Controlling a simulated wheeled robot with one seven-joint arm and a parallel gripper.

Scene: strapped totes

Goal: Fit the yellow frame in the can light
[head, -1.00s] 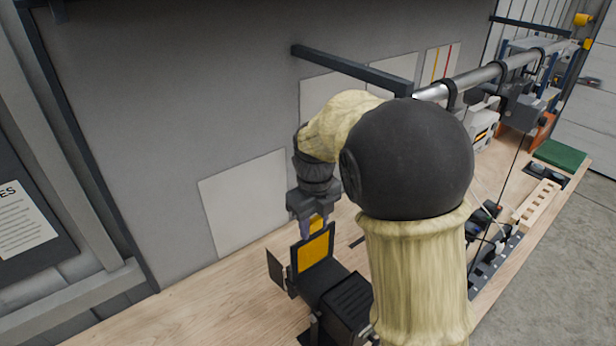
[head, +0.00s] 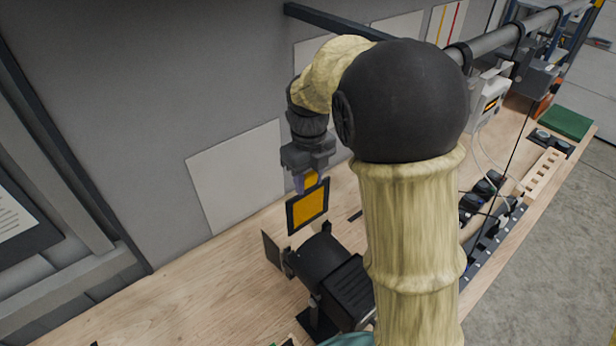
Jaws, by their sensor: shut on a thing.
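The yellow frame (head: 309,207) is a yellow sheet in a square black border with a yellow tab on top. My gripper (head: 306,184) is shut on it at the top and holds it upright. The can light (head: 322,258) is a black lamp on a stand on the bench, with a dark flap at its left front. The frame hangs above the front end of the light, and its lower edge appears clear of the housing. The slot at the front of the light is hard to make out. My arm covers part of the bench to the right.
The wooden bench (head: 190,292) is clear to the left of the light. A grey wall with a pale panel (head: 237,177) stands behind. A dark bar and a metal pipe (head: 490,45) run overhead. Black gear, a slotted wooden strip and a green box (head: 566,122) lie at the right.

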